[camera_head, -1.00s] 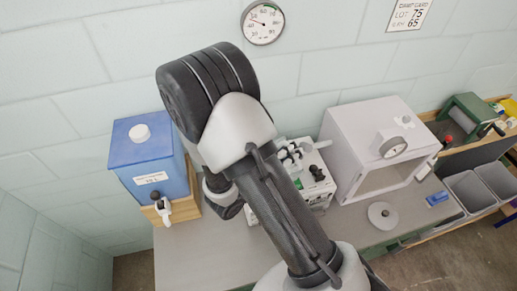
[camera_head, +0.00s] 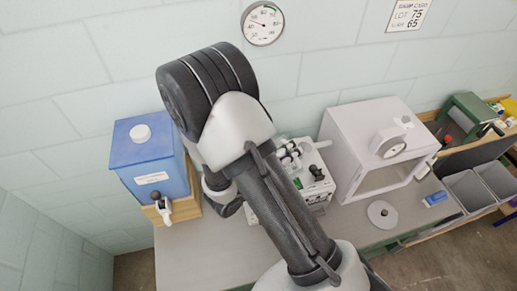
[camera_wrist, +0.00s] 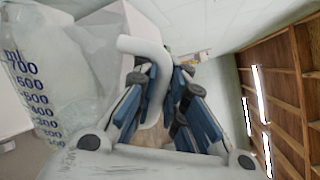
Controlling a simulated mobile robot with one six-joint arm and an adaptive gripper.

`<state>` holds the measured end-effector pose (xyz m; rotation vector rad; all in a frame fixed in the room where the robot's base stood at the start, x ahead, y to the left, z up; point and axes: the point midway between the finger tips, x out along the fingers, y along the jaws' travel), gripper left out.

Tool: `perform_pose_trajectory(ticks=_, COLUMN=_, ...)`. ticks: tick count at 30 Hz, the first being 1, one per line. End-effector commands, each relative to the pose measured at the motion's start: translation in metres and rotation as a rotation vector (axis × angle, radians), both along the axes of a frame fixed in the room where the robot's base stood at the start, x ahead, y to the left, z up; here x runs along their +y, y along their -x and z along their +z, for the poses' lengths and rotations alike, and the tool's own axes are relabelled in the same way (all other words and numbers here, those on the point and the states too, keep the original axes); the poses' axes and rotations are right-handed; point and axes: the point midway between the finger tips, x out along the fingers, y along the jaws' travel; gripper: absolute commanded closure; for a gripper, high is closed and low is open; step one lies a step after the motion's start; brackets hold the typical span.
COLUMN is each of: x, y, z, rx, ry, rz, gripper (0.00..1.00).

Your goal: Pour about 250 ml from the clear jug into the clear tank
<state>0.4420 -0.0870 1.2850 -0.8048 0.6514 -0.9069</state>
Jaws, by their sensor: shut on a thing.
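In the wrist view my gripper (camera_wrist: 160,105) is shut on the pale handle (camera_wrist: 147,50) of the clear jug (camera_wrist: 55,75). The handle curves down between the blue-padded fingers. The jug's body is at the left edge, with a blue ml scale running from about 700 at the top to lower marks below. I cannot make out the liquid level in it. In the head view my arm covers the middle of the bench, and the gripper and jug are hidden behind it. I cannot make out the clear tank in either view.
A blue container (camera_head: 150,160) with a tap stands on a wooden stand at the left of the grey bench (camera_head: 200,262). A white apparatus (camera_head: 318,190) is partly behind my arm. A white cabinet (camera_head: 365,135) stands right of it, with a round disc (camera_head: 382,214) in front. Grey bins (camera_head: 468,190) are farther right.

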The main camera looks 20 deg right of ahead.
Motion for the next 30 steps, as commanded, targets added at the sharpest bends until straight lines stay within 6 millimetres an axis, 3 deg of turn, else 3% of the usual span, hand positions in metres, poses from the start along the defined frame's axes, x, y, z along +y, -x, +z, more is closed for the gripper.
perform_pose_trajectory(ticks=30, x=0.0017, y=-0.0042, z=0.0059, rx=0.036, ry=0.018, rz=0.0, gripper=1.0)
